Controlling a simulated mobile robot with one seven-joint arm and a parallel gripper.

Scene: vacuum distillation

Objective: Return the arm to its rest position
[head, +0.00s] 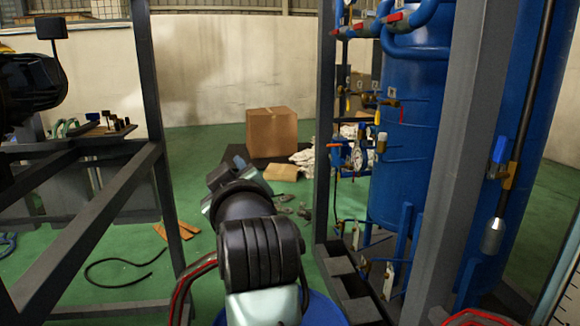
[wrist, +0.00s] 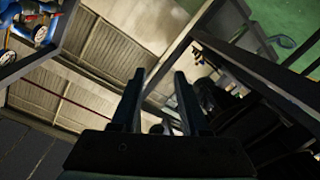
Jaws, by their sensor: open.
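My gripper (wrist: 160,74) shows in the wrist view with its two dark fingers apart and nothing between them. In the head view my arm (head: 258,250) reaches forward from the bottom middle, between two dark metal frames. Its far end is dark and foreshortened, and I cannot make out the fingers there. The wrist view is strongly tilted, with corrugated panels beyond the fingers.
A dark frame (head: 158,180) stands left of my arm. Right of it are a grey post (head: 470,150), a blue tank (head: 412,140) and valves. A cardboard box (head: 271,132) and clutter lie ahead. A black hose (head: 120,270) lies on the green floor.

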